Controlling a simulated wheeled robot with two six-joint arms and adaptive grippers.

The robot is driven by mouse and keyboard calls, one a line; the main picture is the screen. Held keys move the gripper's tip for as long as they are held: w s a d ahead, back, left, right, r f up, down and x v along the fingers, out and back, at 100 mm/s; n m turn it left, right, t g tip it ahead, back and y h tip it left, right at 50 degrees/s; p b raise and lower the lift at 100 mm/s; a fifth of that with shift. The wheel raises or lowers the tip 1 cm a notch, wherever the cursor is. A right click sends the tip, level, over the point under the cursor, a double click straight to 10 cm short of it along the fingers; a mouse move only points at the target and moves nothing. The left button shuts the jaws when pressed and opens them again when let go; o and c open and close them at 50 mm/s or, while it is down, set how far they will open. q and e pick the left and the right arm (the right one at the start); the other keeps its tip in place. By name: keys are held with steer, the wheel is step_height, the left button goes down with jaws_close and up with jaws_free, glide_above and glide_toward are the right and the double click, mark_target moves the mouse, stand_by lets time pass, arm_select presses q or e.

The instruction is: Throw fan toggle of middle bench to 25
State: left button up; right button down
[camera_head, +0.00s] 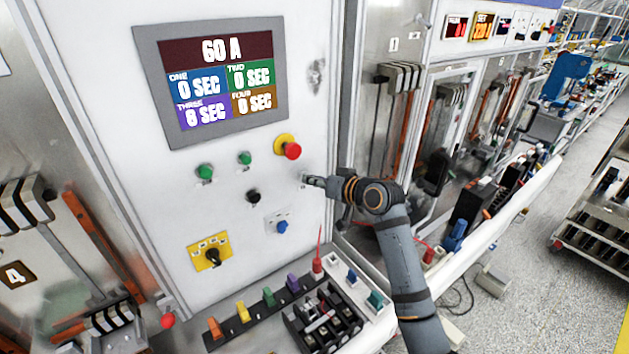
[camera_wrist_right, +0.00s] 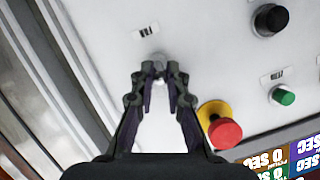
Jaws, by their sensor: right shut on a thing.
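A small metal toggle (camera_wrist_right: 158,59) sticks out of the white panel (camera_wrist_right: 215,45) below a small label (camera_wrist_right: 146,32) in the right wrist view. My right gripper (camera_wrist_right: 160,70) is shut on this toggle, its fingertips close to the panel face. In the head view the right gripper (camera_head: 310,181) meets the panel right of the black knob (camera_head: 253,196); the toggle is mostly hidden there by the fingers. My left gripper is not in view.
A red mushroom button (camera_head: 292,151) sits just above the gripper. Green buttons (camera_head: 205,171), a blue knob (camera_head: 281,227) and a yellow-plated selector (camera_head: 211,254) share the panel. Coloured terminals and breakers (camera_head: 325,318) stand on the ledge below.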

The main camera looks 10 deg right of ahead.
steer(key=shift+w+a+r+g+h, duration=0.15)
steer(key=shift+r+g+h, duration=0.4)
steer(key=shift+g, duration=0.35)
steer(key=shift+r, duration=0.1)
steer(key=c, duration=1.3)
jaws_free()
steer(key=shift+w, duration=0.1)
steer(key=shift+c, duration=0.2)
steer(key=v, duration=1.2)
steer(key=shift+w, duration=0.1)
